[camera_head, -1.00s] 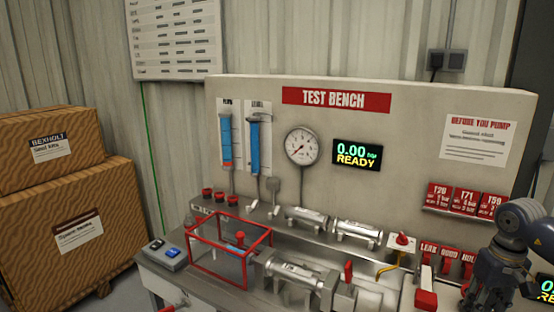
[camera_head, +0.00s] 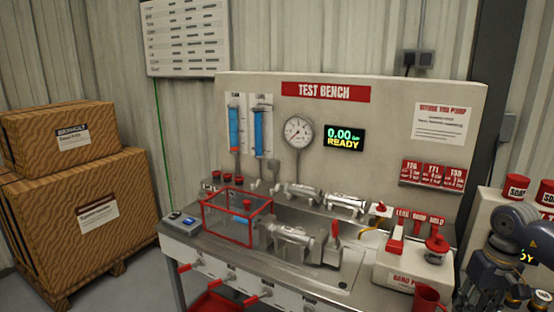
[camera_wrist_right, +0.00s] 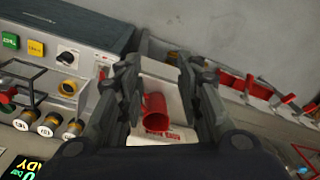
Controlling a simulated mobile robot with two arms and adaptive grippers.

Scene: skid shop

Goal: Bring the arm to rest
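My right arm comes in at the right edge of the head view, with its dark gripper (camera_head: 490,285) low at the bench's right end. In the right wrist view the two fingers of that gripper (camera_wrist_right: 160,72) stand apart with nothing held between them. A red mug (camera_wrist_right: 155,112) shows in the gap, beyond the fingers. A red mug also shows at the bottom of the head view (camera_head: 427,298), left of the gripper. My left gripper is not in view.
The test bench (camera_head: 345,275) carries a red-framed guard (camera_head: 232,240), metal cylinders (camera_head: 349,204) and a white pump box (camera_head: 405,268) with red handles. Cardboard boxes (camera_head: 75,215) stand at the left. Red-lidded containers (camera_head: 516,185) stand behind my right arm.

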